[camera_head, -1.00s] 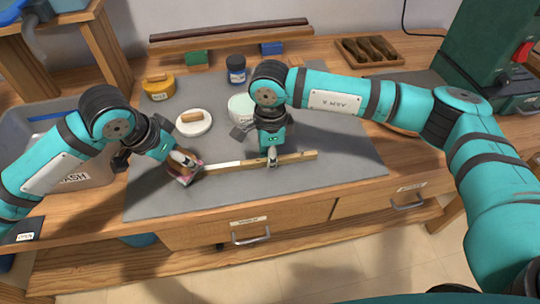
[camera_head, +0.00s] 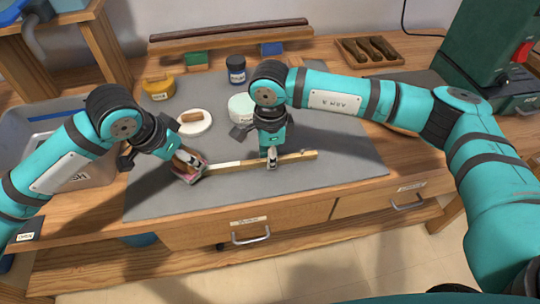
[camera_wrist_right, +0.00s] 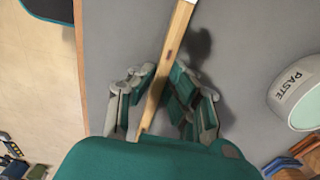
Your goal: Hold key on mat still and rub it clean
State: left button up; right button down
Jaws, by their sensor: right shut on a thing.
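The key (camera_head: 295,157), a long pale wooden bar with a white stretch near its left end, lies across the grey mat (camera_head: 330,185). My right gripper (camera_head: 271,160) is shut on the key's wooden part from above. In the right wrist view the key (camera_wrist_right: 168,65) runs between the fingers (camera_wrist_right: 160,105), its white part at the top edge. My left gripper (camera_head: 184,160) seems shut on a small pad (camera_head: 190,174) with a brown upper part and pinkish edges. The pad is at the key's left end and hides it. I cannot tell whether it presses on the key.
Behind the key stand a white paste tub (camera_head: 240,106), also in the right wrist view (camera_wrist_right: 300,92), a white round dish (camera_head: 195,122), a yellow pot (camera_head: 159,87) and a dark jar (camera_head: 236,69). A grey wash bin (camera_head: 20,125) is at left. The mat's front right is clear.

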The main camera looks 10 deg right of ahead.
pick_arm(q)
jog(key=shift+d, duration=1.15)
jog(key=shift+a, duration=2.6)
jog(key=shift+d, duration=2.6)
dwell(0.5)
jog(key=shift+r, duration=0.1)
jog(key=shift+r, duration=3.5)
